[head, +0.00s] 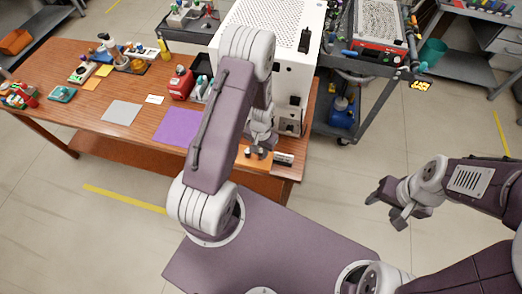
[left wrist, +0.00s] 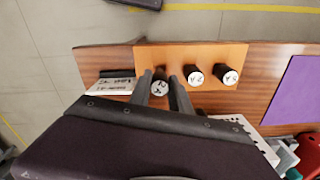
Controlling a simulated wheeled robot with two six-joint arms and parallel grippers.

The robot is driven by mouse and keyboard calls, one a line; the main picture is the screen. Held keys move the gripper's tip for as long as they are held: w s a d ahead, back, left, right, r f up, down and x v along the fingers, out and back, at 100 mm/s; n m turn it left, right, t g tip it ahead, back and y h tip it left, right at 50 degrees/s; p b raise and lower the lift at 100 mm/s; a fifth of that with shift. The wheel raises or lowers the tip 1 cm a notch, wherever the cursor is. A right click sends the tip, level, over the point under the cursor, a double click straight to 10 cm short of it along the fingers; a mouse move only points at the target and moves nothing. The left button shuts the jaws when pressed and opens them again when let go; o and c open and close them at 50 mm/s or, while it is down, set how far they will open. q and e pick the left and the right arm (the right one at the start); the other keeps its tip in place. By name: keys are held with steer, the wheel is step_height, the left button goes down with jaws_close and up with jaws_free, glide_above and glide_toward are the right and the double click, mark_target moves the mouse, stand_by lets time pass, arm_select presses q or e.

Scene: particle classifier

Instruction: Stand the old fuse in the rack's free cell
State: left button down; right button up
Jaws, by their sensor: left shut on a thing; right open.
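My left gripper (left wrist: 160,78) is shut on a dark fuse with a white marked top (left wrist: 159,88), taken to be the old fuse. It holds it at the orange wooden rack (left wrist: 190,53). Two similar fuses stand to its right in the left wrist view, a middle one (left wrist: 196,78) and an end one (left wrist: 231,77). I cannot tell whether the held fuse touches the rack, and its lower part is hidden. The rack also shows in the head view (head: 242,159), partly behind my left arm. My right gripper (head: 385,209) is open and empty, away from the table.
A small white label stand (left wrist: 110,87) is close left of the held fuse. A large white cabinet (head: 262,32) stands on the table behind the rack. A purple mat (head: 178,126) and a red container (head: 181,84) lie to the left. The table edge is close to the rack.

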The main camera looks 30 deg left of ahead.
mark_target(261, 151)
arm_select(q)
steer(key=shift+f+b, duration=0.85)
steer(key=shift+f, duration=0.35)
steer(key=c, duration=1.1)
jaws_free()
step_height(261, 151, up, 9)
steer(key=shift+r, duration=0.1)
